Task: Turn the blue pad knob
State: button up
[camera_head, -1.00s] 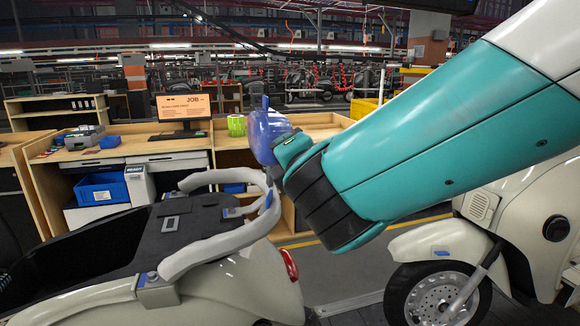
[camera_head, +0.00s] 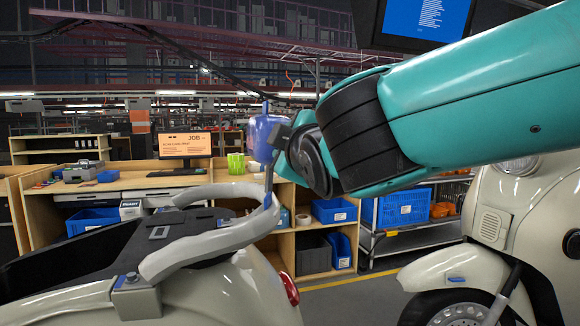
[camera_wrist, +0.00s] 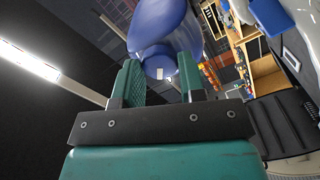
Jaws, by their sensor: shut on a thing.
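My gripper (camera_head: 281,142) is shut on a blue rounded, tool-like thing (camera_head: 262,138), held upright above the right end of the scooter's pale grab rail (camera_head: 215,236). A thin dark shaft (camera_head: 268,178) runs from under it down toward a small blue pad (camera_head: 267,200) on the rail; I cannot tell whether they touch. Another small blue pad (camera_head: 132,278) is at the rail's near end. I cannot tell which blue part is the pad knob. In the wrist view the blue thing (camera_wrist: 165,30) fills the space beyond my green fingers (camera_wrist: 160,80).
A cream scooter with a black seat base (camera_head: 75,255) stands in front. A second cream scooter (camera_head: 490,215) is at right, below my arm.

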jog(key=m+b, duration=1)
jog(key=shift+f, duration=0.1)
jog(key=shift+m, duration=0.3)
dwell(0.3)
jog(key=o, duration=0.9)
jog(key=b+v, duration=0.3)
jog(key=v, duration=1.4)
jog(key=shift+s, duration=0.2)
